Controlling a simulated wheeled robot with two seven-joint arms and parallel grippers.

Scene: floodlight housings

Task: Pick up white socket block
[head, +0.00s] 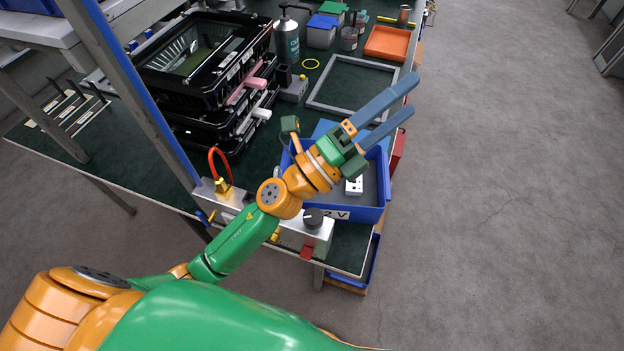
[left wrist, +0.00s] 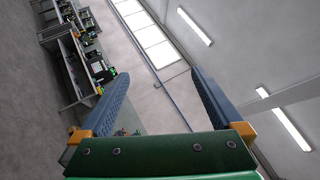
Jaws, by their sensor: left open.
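The white socket block (head: 353,187) lies in the blue bin (head: 366,214) at the front right corner of the workbench. My left gripper partly hides the bin. My left gripper (head: 393,108) is above the bin, its blue fingers apart and pointing up and to the right, away from the block. In the left wrist view the two fingers (left wrist: 160,88) are spread with nothing between them. The socket block does not show in the left wrist view. My right gripper is not in view.
Black stacked crates (head: 205,60), a grey frame (head: 352,84), an orange tray (head: 387,43) and a dark bottle (head: 287,42) stand on the green bench top. A metal box with a black knob (head: 313,217) is beside the bin. Open floor (head: 500,200) lies to the right.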

